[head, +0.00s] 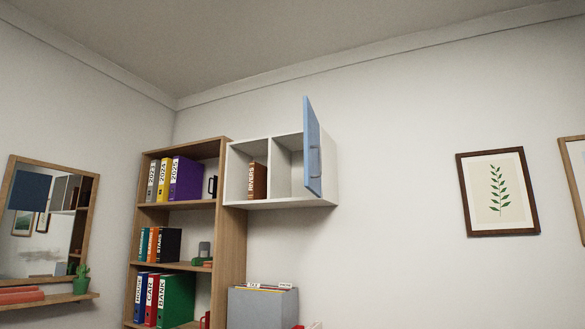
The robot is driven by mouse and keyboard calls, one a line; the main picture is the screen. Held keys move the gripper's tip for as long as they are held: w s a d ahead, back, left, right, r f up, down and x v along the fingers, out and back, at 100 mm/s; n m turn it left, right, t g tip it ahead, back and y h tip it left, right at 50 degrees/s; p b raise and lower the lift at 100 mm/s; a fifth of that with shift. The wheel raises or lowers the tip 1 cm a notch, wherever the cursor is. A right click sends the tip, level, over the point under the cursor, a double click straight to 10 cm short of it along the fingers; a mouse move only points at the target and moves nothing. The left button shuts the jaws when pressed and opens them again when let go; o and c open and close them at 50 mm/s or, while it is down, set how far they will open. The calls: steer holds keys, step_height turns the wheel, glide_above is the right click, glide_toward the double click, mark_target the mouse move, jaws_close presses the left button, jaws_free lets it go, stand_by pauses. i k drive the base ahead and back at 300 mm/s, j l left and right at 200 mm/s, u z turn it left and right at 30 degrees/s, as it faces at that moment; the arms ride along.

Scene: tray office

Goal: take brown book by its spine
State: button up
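The brown book (258,181) stands upright in the left compartment of the white wall cabinet (286,203). Its spine faces out and carries a light label with lettering. It stands near the compartment's right side, with bare space to its left. My gripper is not in the head view.
The cabinet's blue door (312,150) stands open at the right compartment, jutting outward. A wooden bookcase (234,255) with binders and books adjoins the cabinet on the left. A grey file box (262,308) stands below. The wall right of the cabinet is clear up to a framed leaf picture (498,194).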

mark_target(258, 174)
steer(key=i+j, duration=0.3)
steer(key=i, duration=0.25)
steer(key=i+j+z, duration=0.1)
steer(key=i+j, duration=0.2)
steer(key=i, duration=0.25)
steer(key=i+j, duration=0.3)
steer(key=i, duration=0.25)
